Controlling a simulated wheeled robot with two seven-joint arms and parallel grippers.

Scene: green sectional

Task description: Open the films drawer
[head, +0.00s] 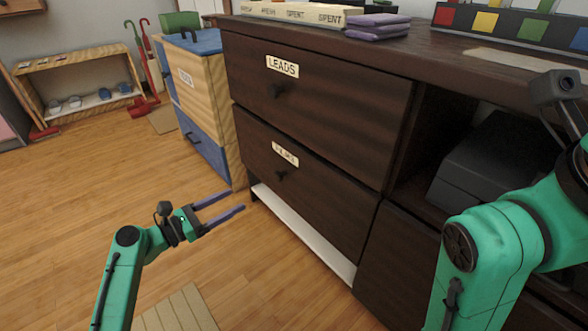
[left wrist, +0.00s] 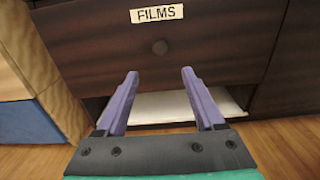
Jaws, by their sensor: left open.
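The films drawer (head: 312,195) is the lower dark wood drawer of the cabinet, below the drawer labelled LEADS (head: 340,105). Its front looks shut. Its round dark knob (head: 281,175) sits below a cream label, which reads FILMS in the left wrist view (left wrist: 157,14). There the knob (left wrist: 160,47) stands ahead of the fingers, roughly centred between them and above their tips. My left gripper (head: 236,202) is open and empty, in front of the drawer and apart from it; its purple fingers (left wrist: 159,73) point at the cabinet. My right arm shows at the right, its fingers out of view.
A white board or shelf (head: 310,240) lies low under the films drawer. A blue and wood cabinet (head: 207,85) stands left of the dark cabinet. An open compartment with a dark box (head: 490,160) is at the right. Wooden floor lies clear around my left gripper.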

